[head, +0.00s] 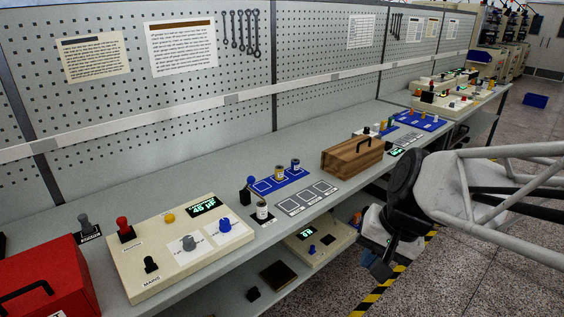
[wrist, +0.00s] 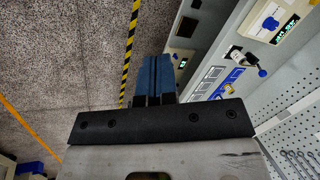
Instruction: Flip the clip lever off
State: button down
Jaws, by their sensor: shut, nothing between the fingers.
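No label reading "clip" can be made out, so I cannot tell which lever is the clip lever. The cream panel (head: 146,285) on the bench carries a red-capped lever (head: 124,229), a black lever (head: 150,264) marked MAINS, a grey knob (head: 188,243) and a blue knob (head: 224,225). A grey-topped lever (head: 85,224) stands on a black plate behind it. A blue ball-topped lever (head: 250,183) rises beside the blue tray. My gripper (head: 380,269) hangs in front of the bench, apart from all levers. Its blue fingers (wrist: 153,98) are together and empty in the wrist view.
A red box (head: 60,282) with a black handle sits at the left. A lower shelf holds another panel (head: 316,250). Open floor lies in front.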

jog(key=w+a+f+m+t+y, duration=0.1)
jog(key=w+a+f+m+y, duration=0.2)
jog(key=w, duration=0.8)
jog(key=w+a+f+m+t+y, duration=0.2)
jog(key=w+a+f+m, duration=0.3)
jog(key=w+m, duration=0.3)
jog(key=w+a+f+m+t+y, duration=0.2)
jog(key=w+a+f+m+y, duration=0.2)
jog(key=w, duration=1.2)
jog(key=shift+w+a+m+y, duration=0.2)
jog(key=shift+a+m+y, duration=0.45)
jog(key=shift+m, duration=0.35)
jog(key=shift+a+f, duration=0.1)
jog(key=shift+a, duration=0.1)
jog(key=x, duration=1)
jog(key=shift+w+d, duration=0.1)
jog(key=shift+w+a+r, duration=0.2)
jog(key=shift+a+r, duration=0.35)
jog(key=shift+a, duration=0.25)
jog(key=shift+w+a+r, duration=0.2)
jog(key=shift+a+r, duration=0.4)
jog(key=shift+a, duration=0.25)
